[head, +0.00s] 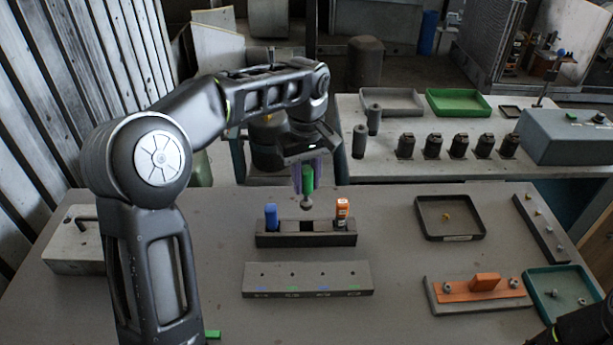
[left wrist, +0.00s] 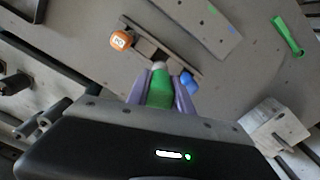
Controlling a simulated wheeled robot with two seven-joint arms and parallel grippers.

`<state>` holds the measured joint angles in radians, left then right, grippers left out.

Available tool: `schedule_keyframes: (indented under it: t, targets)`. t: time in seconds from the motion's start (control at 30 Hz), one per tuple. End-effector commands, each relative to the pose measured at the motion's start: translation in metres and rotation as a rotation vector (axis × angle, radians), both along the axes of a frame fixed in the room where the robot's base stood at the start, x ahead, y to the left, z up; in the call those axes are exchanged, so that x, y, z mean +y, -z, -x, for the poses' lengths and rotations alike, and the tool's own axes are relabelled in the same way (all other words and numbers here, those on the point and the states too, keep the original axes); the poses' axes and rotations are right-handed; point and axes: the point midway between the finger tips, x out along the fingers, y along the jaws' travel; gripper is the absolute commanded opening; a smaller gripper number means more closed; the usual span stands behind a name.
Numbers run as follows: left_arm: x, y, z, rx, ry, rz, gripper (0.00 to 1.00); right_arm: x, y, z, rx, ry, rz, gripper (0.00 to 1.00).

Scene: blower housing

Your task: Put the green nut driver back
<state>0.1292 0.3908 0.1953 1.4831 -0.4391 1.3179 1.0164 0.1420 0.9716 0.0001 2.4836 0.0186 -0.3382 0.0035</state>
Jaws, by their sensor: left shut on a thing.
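My left gripper (head: 308,174) is shut on the green nut driver (head: 308,182), which hangs roughly upright with its grey end down. The driver's end is a little above and apart from the dark rack (head: 285,240), over or just behind the empty middle slot. The left wrist view also shows the green driver (left wrist: 159,92) between the purple fingers, with the rack beyond it. A blue driver (head: 271,216) stands in the rack's left slot and an orange one (head: 342,212) in the right slot.
A grey block with holes (head: 307,279) lies in front of the rack. A green item (left wrist: 287,35) lies on the table. A black tray (head: 450,232), an orange part on a fixture (head: 485,284) and a teal tray (head: 535,296) are at right. A grey block (head: 75,262) sits left.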

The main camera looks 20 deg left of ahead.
Motion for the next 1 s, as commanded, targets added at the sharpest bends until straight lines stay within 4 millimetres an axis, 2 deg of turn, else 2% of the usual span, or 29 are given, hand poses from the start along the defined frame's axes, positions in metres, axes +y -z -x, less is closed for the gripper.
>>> schedule_keyframes:
  t: [0.2,0.5,1.0]
  targets:
    - [0.0,0.032,0.0,0.001,0.001,0.001,0.0,0.002,0.021,0.0,-0.007,-0.001,-0.004,0.36]
    - [-0.001,0.058,0.0,0.001,0.001,0.001,0.0,0.004,0.038,-0.002,-0.017,-0.002,-0.011,0.36]
    - [-0.001,0.063,0.0,0.001,0.001,0.001,0.0,0.005,0.039,-0.003,-0.018,-0.003,-0.011,0.36]
